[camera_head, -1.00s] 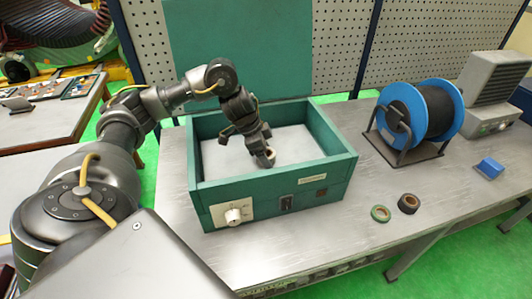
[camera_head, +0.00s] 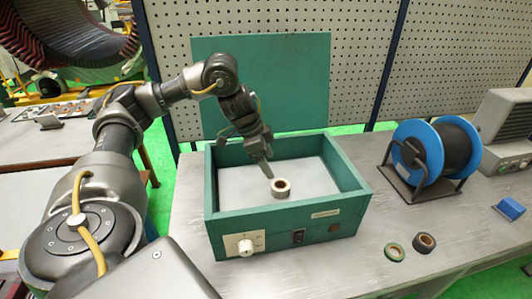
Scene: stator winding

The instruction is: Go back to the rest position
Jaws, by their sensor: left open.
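My left gripper (camera_head: 263,166) is open and empty, just above and behind a white tape roll. The white tape roll (camera_head: 281,193) with a brown core lies flat on the pale floor of the green box. The green box (camera_head: 285,230) stands on the grey table with its lid up, and has a knob and switches on its front. My left arm reaches in from the left, over the box's left and rear side. My right gripper does not show.
The perforated panel (camera_head: 360,50) stands behind the table (camera_head: 210,275).

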